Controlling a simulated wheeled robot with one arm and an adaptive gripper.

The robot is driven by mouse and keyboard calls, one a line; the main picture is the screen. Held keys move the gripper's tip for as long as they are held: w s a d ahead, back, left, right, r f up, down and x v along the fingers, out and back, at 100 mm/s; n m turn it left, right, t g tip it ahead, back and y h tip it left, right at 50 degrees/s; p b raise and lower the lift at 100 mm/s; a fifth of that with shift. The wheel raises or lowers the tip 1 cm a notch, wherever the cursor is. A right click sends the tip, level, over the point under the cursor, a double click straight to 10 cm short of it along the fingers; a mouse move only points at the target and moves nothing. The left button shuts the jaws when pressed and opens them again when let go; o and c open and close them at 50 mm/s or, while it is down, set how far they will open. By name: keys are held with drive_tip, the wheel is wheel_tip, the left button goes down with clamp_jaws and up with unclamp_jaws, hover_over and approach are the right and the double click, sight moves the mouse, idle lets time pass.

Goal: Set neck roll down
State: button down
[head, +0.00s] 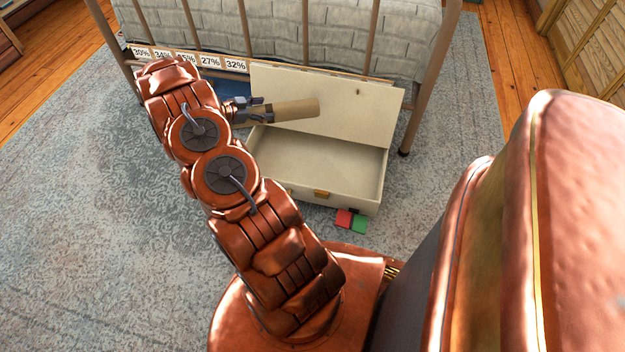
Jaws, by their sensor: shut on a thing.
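The neck roll (292,109) is a tan cylinder, lying roughly level in the head view. My gripper (256,110) is shut on its left end. The neck roll is in front of the raised lid of a cream box (378,165), above or near the box's back left part. I cannot tell whether it touches the lid. The box's open inside shows bare below the neck roll.
A bed with a grey quilt (330,35) and metal frame stands behind the box. Percentage labels (208,61) line its lower edge. A red and green block (351,221) lies on the rug by the box's front. The rug (90,220) is clear at left.

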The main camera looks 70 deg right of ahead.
drive_tip(key=s+d+f+m+g+y+b, duration=0.2)
drive_tip(key=s+f+m+g+y+b, duration=0.3)
drive_tip(key=s+f, duration=1)
drive_tip(key=t+h+b, duration=0.1)
drive_tip(key=b, duration=0.5)
hover_over(307, 172)
wheel_tip(307, 172, down, 10)
drive_tip(key=shift+s+a+f, duration=0.1)
drive_tip(key=shift+s, duration=0.05)
drive_tip(key=shift+c, duration=0.7)
unclamp_jaws()
drive_tip(key=shift+p, duration=0.3)
drive_tip(key=p+v, duration=0.5)
drive_tip(key=v, duration=0.7)
